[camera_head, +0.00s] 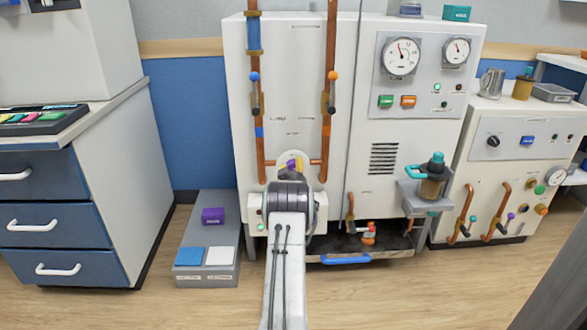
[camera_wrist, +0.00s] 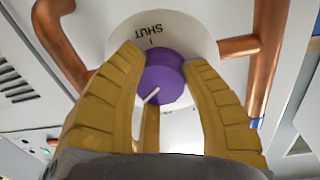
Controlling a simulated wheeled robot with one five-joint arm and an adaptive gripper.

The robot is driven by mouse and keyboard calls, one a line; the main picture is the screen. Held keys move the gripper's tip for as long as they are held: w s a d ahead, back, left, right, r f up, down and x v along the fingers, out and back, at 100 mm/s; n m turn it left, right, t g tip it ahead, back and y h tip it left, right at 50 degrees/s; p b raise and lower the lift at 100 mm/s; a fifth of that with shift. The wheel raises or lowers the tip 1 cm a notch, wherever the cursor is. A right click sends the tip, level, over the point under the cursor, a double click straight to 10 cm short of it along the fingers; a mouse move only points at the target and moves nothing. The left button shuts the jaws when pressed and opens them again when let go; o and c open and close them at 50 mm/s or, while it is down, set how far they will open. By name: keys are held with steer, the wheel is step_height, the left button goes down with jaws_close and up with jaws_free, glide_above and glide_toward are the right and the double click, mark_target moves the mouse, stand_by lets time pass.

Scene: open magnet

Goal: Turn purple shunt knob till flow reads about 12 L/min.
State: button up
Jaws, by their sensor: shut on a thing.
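The purple shunt knob (camera_wrist: 165,78) sits on a round pale plate (camera_wrist: 198,35) marked SHUT, which reads upside down in the wrist view. A white pointer line on the knob lies toward the lower left there, away from the SHUT mark. My gripper (camera_wrist: 165,72) has its yellow fingers shut on the knob from both sides. In the head view the knob (camera_head: 291,166) is a small purple patch beyond my gripper (camera_head: 290,165), between two copper pipes. Two round dials (camera_head: 401,56) (camera_head: 457,51) are on the upper right panel. Their scales are too small to read.
Copper pipes (camera_head: 258,120) (camera_head: 329,120) run down either side of the knob, with a blue and an orange handle. A shelf with a teal-topped jar (camera_head: 432,180) juts out at right.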

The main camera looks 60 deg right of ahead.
steer(key=shift+w+r, duration=0.15)
steer(key=shift+r, duration=0.3)
steer(key=shift+r+m, duration=0.15)
steer(key=shift+m, duration=0.65)
steer(key=o, duration=0.8)
steer(key=shift+w, duration=0.1)
steer(key=o, duration=0.4)
steer(key=shift+f, duration=0.25)
steer(key=shift+s+a+f, duration=0.1)
steer(key=shift+s, duration=0.1)
